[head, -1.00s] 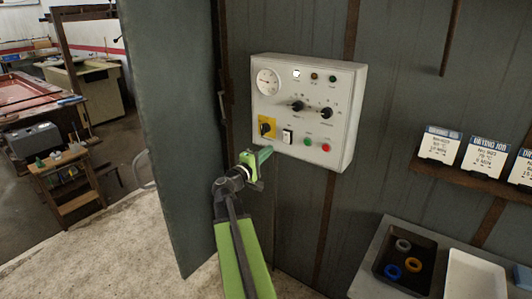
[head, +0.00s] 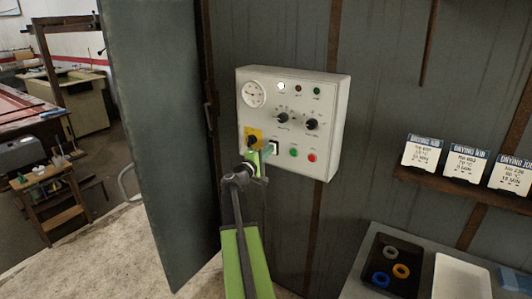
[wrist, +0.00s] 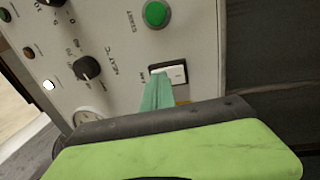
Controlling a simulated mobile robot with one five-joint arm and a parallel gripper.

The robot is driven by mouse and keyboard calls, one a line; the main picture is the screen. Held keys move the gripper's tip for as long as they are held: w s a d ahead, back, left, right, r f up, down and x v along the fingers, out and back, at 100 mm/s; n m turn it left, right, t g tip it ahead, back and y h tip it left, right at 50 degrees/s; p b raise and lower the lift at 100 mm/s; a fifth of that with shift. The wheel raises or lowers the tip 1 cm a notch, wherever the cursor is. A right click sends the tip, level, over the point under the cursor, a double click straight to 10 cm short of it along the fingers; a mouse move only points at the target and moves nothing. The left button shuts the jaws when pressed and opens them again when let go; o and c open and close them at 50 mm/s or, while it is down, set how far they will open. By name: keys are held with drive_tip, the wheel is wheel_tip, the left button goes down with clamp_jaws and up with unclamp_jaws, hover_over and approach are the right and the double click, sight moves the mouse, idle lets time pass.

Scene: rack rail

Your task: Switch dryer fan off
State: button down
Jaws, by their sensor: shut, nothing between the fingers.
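A white control box (head: 325,100) is fixed to the grey wall. Its black-framed rocker switch with a white face (head: 275,148) is low on the front, right of the yellow plate with a black rotary switch (head: 253,137). In the wrist view the rocker (wrist: 174,73) has a small label beside it, too small to read surely. My gripper (head: 264,151) is shut and empty, its green fingertips at the rocker's left edge. In the wrist view the fingertips (wrist: 158,78) overlap the rocker's edge; I cannot tell whether they touch it.
A green button (head: 293,152) and a red button (head: 311,157) sit right of the rocker. Two black knobs (head: 311,124), a gauge (head: 254,94) and a lit white lamp (head: 281,86) are above. A card shelf (head: 450,188) and a black tray (head: 377,257) stand at right.

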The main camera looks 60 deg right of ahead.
drive_tip(key=a+r+p, duration=0.1)
drive_tip(key=a+p, duration=0.1)
drive_tip(key=a, duration=1.2)
drive_tip(key=shift+r, duration=0.4)
drive_tip(key=shift+w, duration=0.15)
